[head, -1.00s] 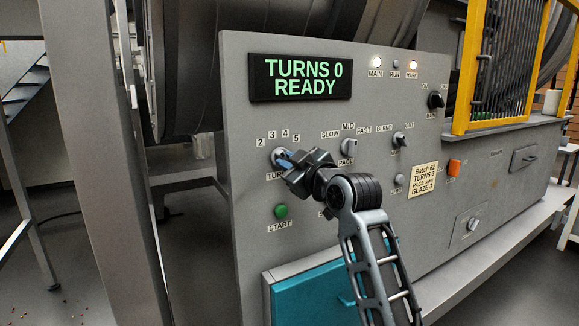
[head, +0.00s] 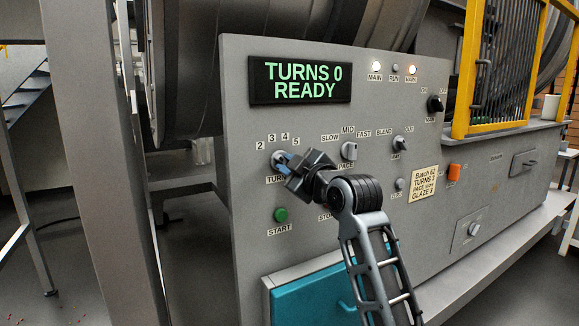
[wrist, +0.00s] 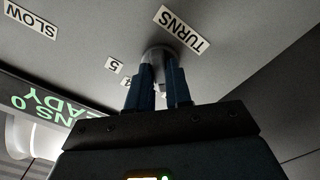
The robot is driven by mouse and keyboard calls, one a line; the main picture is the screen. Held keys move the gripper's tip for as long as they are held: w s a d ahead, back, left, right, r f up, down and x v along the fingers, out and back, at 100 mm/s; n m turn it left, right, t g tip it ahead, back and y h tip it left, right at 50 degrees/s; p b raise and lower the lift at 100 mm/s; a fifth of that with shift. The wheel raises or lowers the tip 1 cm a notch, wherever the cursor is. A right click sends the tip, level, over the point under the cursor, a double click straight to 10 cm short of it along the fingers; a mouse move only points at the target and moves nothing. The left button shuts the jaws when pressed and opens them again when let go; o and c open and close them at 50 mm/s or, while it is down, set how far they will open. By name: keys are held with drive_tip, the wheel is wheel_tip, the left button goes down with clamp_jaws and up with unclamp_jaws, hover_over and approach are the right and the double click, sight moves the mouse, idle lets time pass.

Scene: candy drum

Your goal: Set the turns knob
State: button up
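The turns knob (head: 278,156) is a round grey knob on the panel's left part, under the labels 2, 3, 4 and 5. My gripper (head: 284,162) is at it, with blue fingertips on either side of its grip and covering much of it. In the wrist view the knob (wrist: 157,54) shows beyond the two close-set fingers (wrist: 158,82), with a narrow grey strip between them. Where the knob points is hidden. The display (head: 300,80) reads TURNS 0 READY. A batch note (head: 423,184) has a TURNS line; its number is too small to read surely.
The green start button (head: 281,214) is below the knob, and the pace knob (head: 349,150) is to its right, close to my gripper. A teal drawer (head: 312,301) is low on the panel. A grey post (head: 95,150) stands to the left.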

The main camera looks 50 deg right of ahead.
drive_tip(key=o, duration=0.4)
drive_tip(key=shift+s, duration=0.15)
drive_tip(key=v, duration=0.7)
drive_tip(key=shift+s+a+b, duration=0.15)
drive_tip(key=shift+s+b, duration=0.15)
drive_tip(key=shift+b, duration=0.1)
drive_tip(key=s+a+f+m+g+y, duration=0.1)
drive_tip(key=s+a+f+m, duration=0.1)
drive_tip(key=s+a+f, duration=0.75)
drive_tip(key=s+a+f+m+y, duration=0.1)
drive_tip(key=s+a+f+m, duration=0.4)
drive_tip(key=f, duration=0.7)
drive_tip(key=s+a+y, duration=0.1)
drive_tip(key=s+a, duration=0.2)
drive_tip(key=s, duration=0.5)
drive_tip(key=s+a+f+g+y, duration=0.1)
drive_tip(key=s+a, duration=0.1)
drive_tip(key=s, duration=0.5)
drive_tip(key=s+a+n+y, duration=0.1)
drive_tip(key=s+a, duration=0.2)
drive_tip(key=s, duration=0.5)
drive_tip(key=shift+s+a+f+g, duration=0.3)
drive_tip(key=shift+s+a, duration=0.1)
